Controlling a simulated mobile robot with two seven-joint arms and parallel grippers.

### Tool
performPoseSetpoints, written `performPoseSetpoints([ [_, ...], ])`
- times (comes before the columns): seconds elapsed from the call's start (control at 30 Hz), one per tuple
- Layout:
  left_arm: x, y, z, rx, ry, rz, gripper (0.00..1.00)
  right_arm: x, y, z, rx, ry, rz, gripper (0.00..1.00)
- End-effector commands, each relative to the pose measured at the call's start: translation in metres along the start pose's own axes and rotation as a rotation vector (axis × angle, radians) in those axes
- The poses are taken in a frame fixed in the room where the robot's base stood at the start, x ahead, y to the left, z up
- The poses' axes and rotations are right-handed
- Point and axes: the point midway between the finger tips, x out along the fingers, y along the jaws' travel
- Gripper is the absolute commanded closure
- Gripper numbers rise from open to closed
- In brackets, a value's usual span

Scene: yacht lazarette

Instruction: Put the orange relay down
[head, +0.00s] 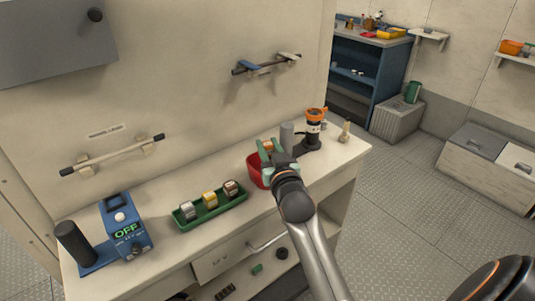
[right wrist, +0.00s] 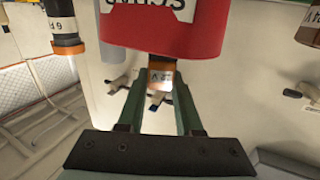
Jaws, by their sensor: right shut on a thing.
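My right gripper (head: 270,152) is shut on the orange relay (head: 267,146), which has a white label in the right wrist view (right wrist: 161,76). It is above or at the mouth of a red bin (head: 256,171) on the bench; the bin's lettered wall (right wrist: 165,32) hides part of the relay in the right wrist view. I cannot tell how deep the relay is. A green tray (head: 213,214) to the left holds a silver relay (head: 188,210), a yellow relay (head: 210,199) and a brown relay (head: 231,188). My left gripper is not in view.
A blue device reading OFF (head: 125,228) stands at the bench's left end. A grey cylinder (head: 287,136), a black-and-orange fixture (head: 314,128) and a small beige item (head: 345,131) stand right of the bin. Wall rails (head: 112,155) run above the bench. Its front right is clear.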

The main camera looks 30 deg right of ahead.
Motion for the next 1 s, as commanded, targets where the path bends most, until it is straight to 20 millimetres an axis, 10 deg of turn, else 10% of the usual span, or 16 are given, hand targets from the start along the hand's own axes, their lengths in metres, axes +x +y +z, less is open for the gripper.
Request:
performPoseSetpoints([
  [0.87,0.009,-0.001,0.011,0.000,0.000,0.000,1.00,-0.004,0.000,0.019,0.000,0.002,0.002,1.00],
  [0.9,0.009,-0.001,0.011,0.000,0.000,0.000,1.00,-0.004,0.000,0.020,0.000,0.002,0.002,0.61],
  [1.0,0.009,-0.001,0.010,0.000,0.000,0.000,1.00,-0.004,0.000,0.020,0.000,0.001,0.002,0.50],
])
